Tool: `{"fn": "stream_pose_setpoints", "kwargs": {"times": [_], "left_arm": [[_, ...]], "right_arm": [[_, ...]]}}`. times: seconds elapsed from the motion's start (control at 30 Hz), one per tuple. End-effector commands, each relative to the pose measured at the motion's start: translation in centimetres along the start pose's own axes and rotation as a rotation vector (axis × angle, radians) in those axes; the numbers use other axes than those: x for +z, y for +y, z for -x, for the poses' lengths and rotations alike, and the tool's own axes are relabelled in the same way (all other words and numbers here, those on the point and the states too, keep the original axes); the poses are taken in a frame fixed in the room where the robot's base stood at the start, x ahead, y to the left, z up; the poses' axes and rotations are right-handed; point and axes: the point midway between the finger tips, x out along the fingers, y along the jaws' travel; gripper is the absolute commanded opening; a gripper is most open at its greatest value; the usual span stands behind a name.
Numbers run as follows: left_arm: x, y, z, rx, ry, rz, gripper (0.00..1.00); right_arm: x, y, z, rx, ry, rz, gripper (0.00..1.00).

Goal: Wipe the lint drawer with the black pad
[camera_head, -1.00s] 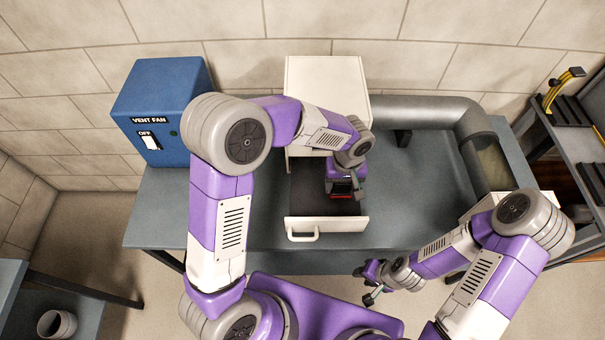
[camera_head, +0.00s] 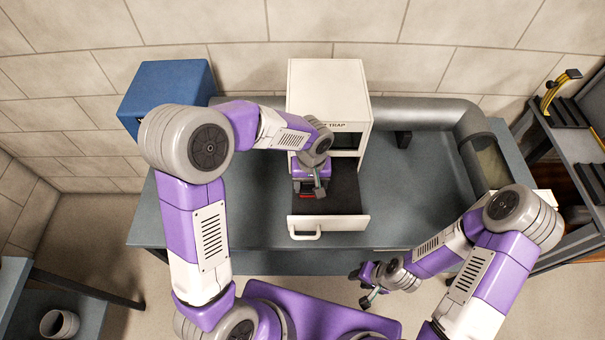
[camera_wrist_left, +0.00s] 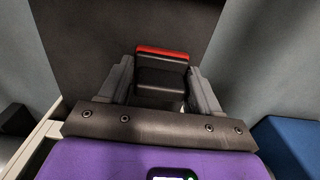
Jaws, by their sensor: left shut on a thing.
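The lint drawer (camera_head: 343,222) is pulled out of the white lint trap cabinet (camera_head: 328,95). Its dark floor (camera_head: 343,190) shows right of my left gripper. My left gripper (camera_head: 307,193) points down into the left part of the drawer and is shut on the black pad. The black pad (camera_wrist_left: 160,82) with its red edge shows between the fingers in the left wrist view, over the dark drawer floor. In the head view only a bit of red shows below the gripper. Whether the pad touches the floor is hard to tell. My right gripper (camera_head: 369,284) hangs in front of the table; its fingers look apart.
A blue vent fan box (camera_head: 165,90) stands left of the cabinet, partly behind my left arm. A grey duct (camera_head: 430,112) runs right from the cabinet and bends forward. A shelf (camera_head: 575,125) stands at the far right. The table (camera_head: 410,200) right of the drawer is clear.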

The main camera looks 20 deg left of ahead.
Motion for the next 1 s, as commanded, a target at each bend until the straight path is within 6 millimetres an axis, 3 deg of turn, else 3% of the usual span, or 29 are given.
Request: {"fn": "stream_pose_setpoints", "kwargs": {"times": [0.17, 0.3, 1.0], "left_arm": [[-0.3, -1.1, 0.1, -0.001, -0.001, -0.007, 0.34], [-0.3, -0.9, 3.0, 0.004, 0.004, -0.009, 0.34], [-0.2, -0.8, 8.4, 0.001, 0.000, -0.011, 0.34]], "right_arm": [[0.0, -0.1, 0.2, 0.000, 0.000, 0.000, 0.38], [0.1, -0.6, 1.5, 0.000, 0.000, 0.000, 0.38], [0.2, -2.0, 5.5, 0.000, 0.000, 0.000, 0.38]]}}
